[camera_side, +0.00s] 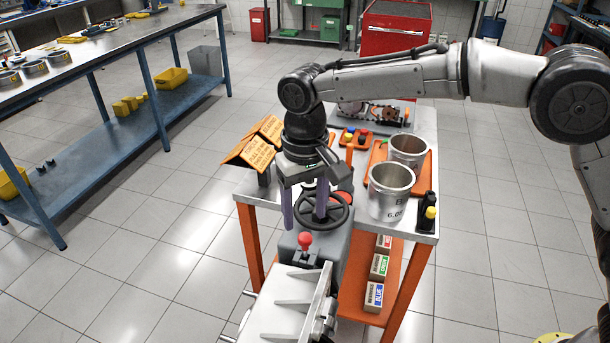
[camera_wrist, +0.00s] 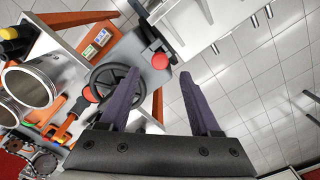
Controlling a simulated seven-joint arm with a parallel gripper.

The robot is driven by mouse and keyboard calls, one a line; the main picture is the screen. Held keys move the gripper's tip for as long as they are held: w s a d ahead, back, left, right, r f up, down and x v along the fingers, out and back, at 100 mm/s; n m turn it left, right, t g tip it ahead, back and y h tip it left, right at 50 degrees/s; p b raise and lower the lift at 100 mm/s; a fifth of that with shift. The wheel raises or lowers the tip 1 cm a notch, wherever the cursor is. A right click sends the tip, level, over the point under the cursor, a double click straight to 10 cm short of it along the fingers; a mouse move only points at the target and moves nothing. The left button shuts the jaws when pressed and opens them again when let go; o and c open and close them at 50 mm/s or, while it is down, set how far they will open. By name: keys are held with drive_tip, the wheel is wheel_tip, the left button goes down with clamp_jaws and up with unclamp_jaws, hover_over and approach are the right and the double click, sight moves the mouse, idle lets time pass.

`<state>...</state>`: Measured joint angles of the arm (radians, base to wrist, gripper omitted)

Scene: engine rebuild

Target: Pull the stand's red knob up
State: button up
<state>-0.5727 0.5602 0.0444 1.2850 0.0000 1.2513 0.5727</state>
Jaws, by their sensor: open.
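The stand's red knob (camera_side: 305,240) stands upright on the grey gearbox-like housing (camera_side: 338,252) of the stand, in front of a black handwheel (camera_side: 338,212). In the wrist view the red knob (camera_wrist: 160,60) shows between and beyond my fingertips. My gripper (camera_side: 305,222) points down with its two purple fingers apart and empty. In the side view it hangs near the handwheel, and the knob appears just below the fingertips. The fingers do not appear to touch the knob. The wrist view shows the fingers (camera_wrist: 159,75) wide apart, with the handwheel (camera_wrist: 110,88) beside the left one.
A steel cart (camera_side: 462,238) behind the stand holds metal cylinders (camera_side: 390,192), orange trays and a dark bottle with a yellow cap (camera_side: 430,212). Floor is free at left.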

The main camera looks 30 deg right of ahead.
sight(305, 236)
wheel_tip(305, 236, up, 9)
idle(0.3)
idle(0.4)
drive_tip(key=s+d+r+m+t, duration=0.1)
drive_tip(key=s+d+r+m, duration=0.1)
drive_tip(key=d+r, duration=0.7)
drive_tip(key=s+d+r+t, duration=0.2)
drive_tip(key=s+d+r, duration=0.1)
drive_tip(key=s+d, duration=0.7)
drive_tip(key=s+d+f+t, duration=0.2)
drive_tip(key=s+d+f, duration=0.4)
drive_tip(key=s, duration=0.4)
drive_tip(key=s+d+f+n, duration=0.2)
drive_tip(key=s+f, duration=0.2)
drive_tip(key=f, duration=0.4)
drive_tip(key=shift+s+d+f+t, duration=0.3)
drive_tip(key=shift+d, duration=0.05)
